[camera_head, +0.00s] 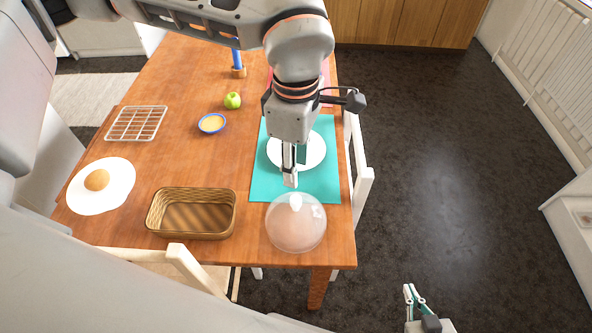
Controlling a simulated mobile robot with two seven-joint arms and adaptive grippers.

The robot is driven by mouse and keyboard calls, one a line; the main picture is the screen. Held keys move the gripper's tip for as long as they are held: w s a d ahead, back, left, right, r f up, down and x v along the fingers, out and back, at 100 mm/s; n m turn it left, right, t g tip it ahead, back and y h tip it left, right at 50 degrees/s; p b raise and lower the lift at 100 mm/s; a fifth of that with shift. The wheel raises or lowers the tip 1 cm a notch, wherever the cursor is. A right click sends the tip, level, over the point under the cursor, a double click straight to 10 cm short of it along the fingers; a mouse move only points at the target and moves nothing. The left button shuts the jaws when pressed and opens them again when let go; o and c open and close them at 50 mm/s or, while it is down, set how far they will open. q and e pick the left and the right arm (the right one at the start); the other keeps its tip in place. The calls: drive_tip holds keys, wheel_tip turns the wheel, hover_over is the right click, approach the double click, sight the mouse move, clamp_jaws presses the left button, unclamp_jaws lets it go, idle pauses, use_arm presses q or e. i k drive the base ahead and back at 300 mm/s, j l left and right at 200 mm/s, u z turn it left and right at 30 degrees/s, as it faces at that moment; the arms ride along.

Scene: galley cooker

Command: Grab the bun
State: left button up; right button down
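The bun (97,180) is a small round golden-brown roll. It sits uncovered on a round white plate or cloth (84,200) at the table's left front. My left gripper (290,180) points down over the near part of the teal mat, far to the right of the bun. Its tips are just behind the knob of a clear dome (296,228); I cannot tell whether they touch it. Its fingers show nearly edge-on, so their opening is unclear. My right gripper (414,296) is low at the bottom right, off the table, with its fingers apart and empty.
A wicker basket (192,235) stands between bun and dome. A wire rack (137,123), blue-rimmed bowl (212,123) and green apple (232,100) lie further back. A white plate (312,151) rests on the teal mat (320,188). White chairs (362,183) flank the wooden table.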

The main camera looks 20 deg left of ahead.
sight(97, 180)
drive_tip(key=k, duration=1)
